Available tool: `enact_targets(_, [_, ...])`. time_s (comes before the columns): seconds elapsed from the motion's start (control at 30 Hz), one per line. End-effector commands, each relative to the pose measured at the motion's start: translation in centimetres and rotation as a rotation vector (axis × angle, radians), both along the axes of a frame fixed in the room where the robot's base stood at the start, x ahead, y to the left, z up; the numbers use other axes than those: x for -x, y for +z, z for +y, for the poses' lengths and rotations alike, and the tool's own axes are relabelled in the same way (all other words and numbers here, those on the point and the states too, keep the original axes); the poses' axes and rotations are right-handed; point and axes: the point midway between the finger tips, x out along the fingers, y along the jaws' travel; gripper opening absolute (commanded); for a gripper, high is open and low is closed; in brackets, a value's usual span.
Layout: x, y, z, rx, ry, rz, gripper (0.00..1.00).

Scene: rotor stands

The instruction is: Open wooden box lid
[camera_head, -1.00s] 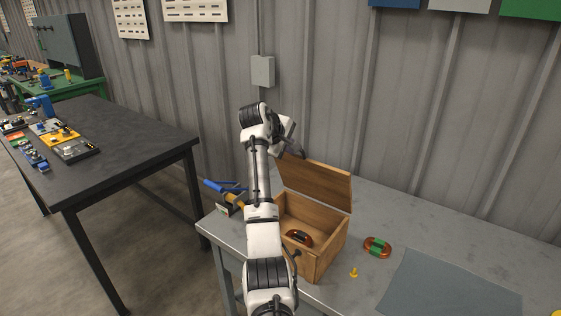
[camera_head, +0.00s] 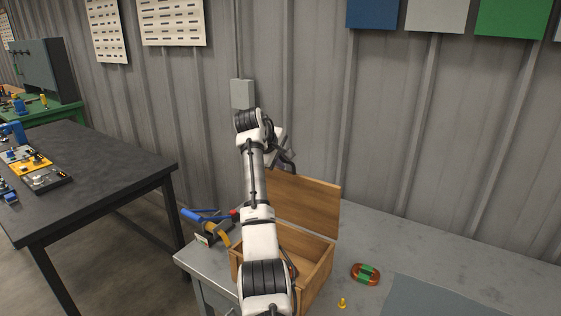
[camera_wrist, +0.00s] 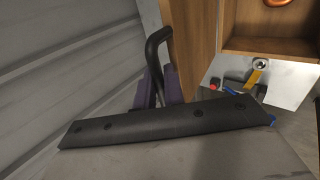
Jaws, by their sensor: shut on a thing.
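The wooden box (camera_head: 318,270) stands on the grey workbench with its lid (camera_head: 305,205) raised, about upright at the back edge. My gripper (camera_head: 287,166) is at the lid's upper left, partly hidden by my arm. In the wrist view, the purple finger pads (camera_wrist: 161,88) are shut on a dark curved handle (camera_wrist: 155,48) beside the wooden lid (camera_wrist: 191,35). The open box (camera_wrist: 270,45) lies right of the lid, with part of an orange ring (camera_wrist: 277,2) inside. In the head view my arm hides much of the box's inside.
A copper-and-green ring (camera_head: 365,274) and a small yellow piece (camera_head: 342,302) lie right of the box. A blue-handled tool (camera_head: 203,216) is left of it. A grey mat (camera_head: 440,296) lies at front right. The corrugated wall (camera_head: 310,90) stands behind.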

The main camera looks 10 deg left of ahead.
Motion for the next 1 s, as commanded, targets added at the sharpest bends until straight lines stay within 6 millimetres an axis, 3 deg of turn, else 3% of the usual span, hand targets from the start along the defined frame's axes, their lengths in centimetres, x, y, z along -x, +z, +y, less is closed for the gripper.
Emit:
enact_targets(0.03, [0.0,-0.1,0.0,0.001,0.002,0.002,0.13])
enact_targets(0.13, [0.0,-0.1,0.1,0.001,0.002,0.002,0.25])
enact_targets(0.57, [0.7,0.5,0.3,0.000,0.001,0.001,0.25])
enact_targets(1.0, [6.5,7.8,2.4,-0.001,0.001,-0.005,0.25])
